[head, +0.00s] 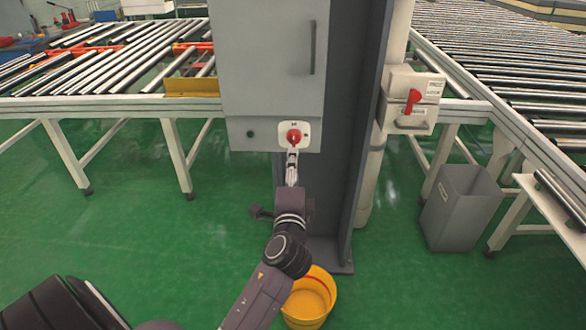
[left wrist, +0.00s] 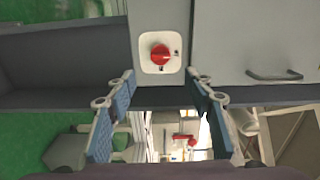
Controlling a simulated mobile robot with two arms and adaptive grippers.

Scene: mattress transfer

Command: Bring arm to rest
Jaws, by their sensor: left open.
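My left gripper (head: 292,163) is in front of the grey cabinet in the head view, just below a red knob (head: 294,137) on a white plate. In the left wrist view the fingers of this gripper (left wrist: 160,78) stand wide apart with nothing between them. There the red knob (left wrist: 161,55) and its white plate (left wrist: 146,65) lie just beyond the fingertips. I cannot tell whether the gripper touches the knob, but it does not grip it. My left arm (head: 288,248) reaches up from the bottom of the head view. My right gripper is not in view.
The grey cabinet (head: 262,60) is mounted by a dark column (head: 340,150). A yellow bucket (head: 318,292) stands beside my arm. Roller conveyors (head: 90,62) run on the left and right. A grey bin (head: 462,208) is at right. Green floor is open at left.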

